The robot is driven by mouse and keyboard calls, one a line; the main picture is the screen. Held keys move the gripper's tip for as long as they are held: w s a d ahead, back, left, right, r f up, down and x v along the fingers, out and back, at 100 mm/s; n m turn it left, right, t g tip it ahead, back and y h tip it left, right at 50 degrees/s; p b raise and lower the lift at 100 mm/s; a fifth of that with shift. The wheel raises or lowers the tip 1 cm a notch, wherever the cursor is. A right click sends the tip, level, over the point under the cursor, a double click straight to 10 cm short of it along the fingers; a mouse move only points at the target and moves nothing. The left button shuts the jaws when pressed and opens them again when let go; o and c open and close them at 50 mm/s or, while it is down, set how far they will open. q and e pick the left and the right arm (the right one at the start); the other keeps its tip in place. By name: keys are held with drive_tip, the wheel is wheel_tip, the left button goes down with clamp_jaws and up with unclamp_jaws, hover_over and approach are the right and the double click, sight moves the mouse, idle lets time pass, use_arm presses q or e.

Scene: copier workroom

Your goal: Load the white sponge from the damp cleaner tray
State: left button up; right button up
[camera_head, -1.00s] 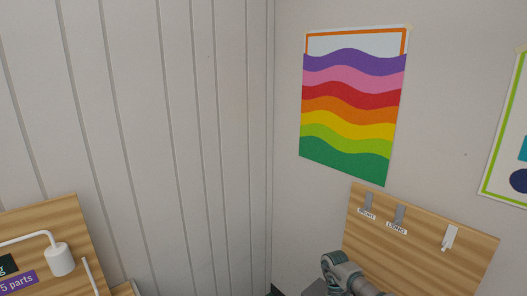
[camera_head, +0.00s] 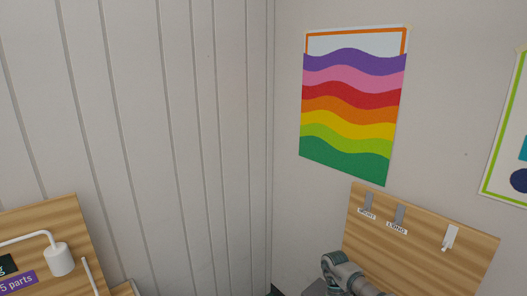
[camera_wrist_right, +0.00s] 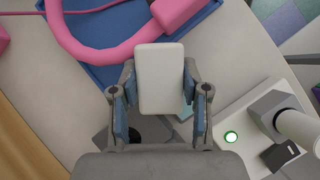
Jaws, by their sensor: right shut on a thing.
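My right gripper (camera_wrist_right: 160,88) is shut on a white block with rounded corners, the white sponge (camera_wrist_right: 160,66), in the right wrist view. One finger sits on each side of it, and its broad face is toward the camera. A blue tray (camera_wrist_right: 100,72) lies below and beyond it, with a thick pink curved thing (camera_wrist_right: 92,52) on it. I cannot tell whether this is the damp cleaner tray. The head view shows a grey part of my arm at the bottom, but not the sponge. My left gripper is out of view.
A white device (camera_wrist_right: 221,118) with a green-ringed button stands right of the gripper. Light table surface (camera_wrist_right: 232,58) is bare between tray and device. In the head view, wooden boards with hooks (camera_head: 470,262) and a lamp-like fixture (camera_head: 60,260) stand along the walls.

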wheel_tip(320, 180, up, 7)
drive_tip(key=p, duration=0.4)
drive_tip(key=shift+f+p, duration=0.1)
drive_tip(key=shift+p, duration=0.3)
drive_tip(key=shift+f, duration=0.1)
idle(0.7)
